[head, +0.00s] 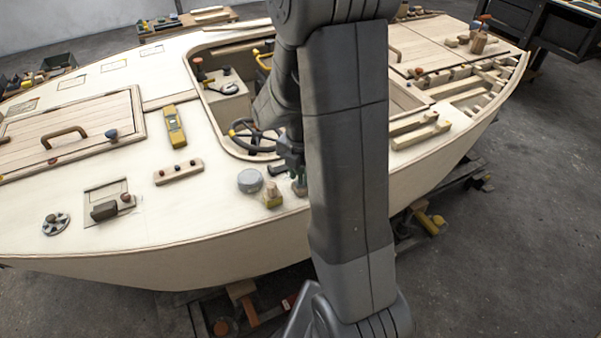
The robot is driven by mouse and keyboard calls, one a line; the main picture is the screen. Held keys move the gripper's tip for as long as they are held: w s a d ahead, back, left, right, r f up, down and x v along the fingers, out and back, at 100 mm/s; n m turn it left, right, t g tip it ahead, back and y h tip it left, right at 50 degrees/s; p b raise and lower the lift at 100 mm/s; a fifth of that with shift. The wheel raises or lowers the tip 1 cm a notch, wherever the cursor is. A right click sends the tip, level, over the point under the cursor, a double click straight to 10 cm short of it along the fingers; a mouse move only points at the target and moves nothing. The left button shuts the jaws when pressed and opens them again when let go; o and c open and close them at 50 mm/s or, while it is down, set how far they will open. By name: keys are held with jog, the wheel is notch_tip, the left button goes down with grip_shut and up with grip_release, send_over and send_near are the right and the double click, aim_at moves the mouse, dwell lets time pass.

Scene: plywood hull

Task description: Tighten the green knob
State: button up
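My gripper (294,168) points down over the near edge of the pale plywood deck (225,205), just left of my large arm link. A small dark green patch (298,174), which looks like the green knob, shows at its fingertips. A small grey-brown fitting (300,188) stands on the deck right below it. The fingers are small and dark, and my arm link hides the area to the right. I cannot tell whether they are shut on the knob or only around it.
Left of my gripper are a round grey cap (250,181) and a yellow-and-wood block (272,195). A black steering wheel (253,136) sits in the open cockpit behind. A yellow level (175,127) and a wooden strip with pegs (178,172) lie farther left.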

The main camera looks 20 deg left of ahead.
jog(key=c, duration=0.3)
jog(key=m, duration=0.3)
jog(key=shift+m, duration=0.4)
jog(key=m, duration=0.4)
jog(key=shift+m+b, duration=0.3)
jog(key=shift+b, duration=0.05)
jog(key=m, duration=0.8)
jog(key=shift+m, duration=0.6)
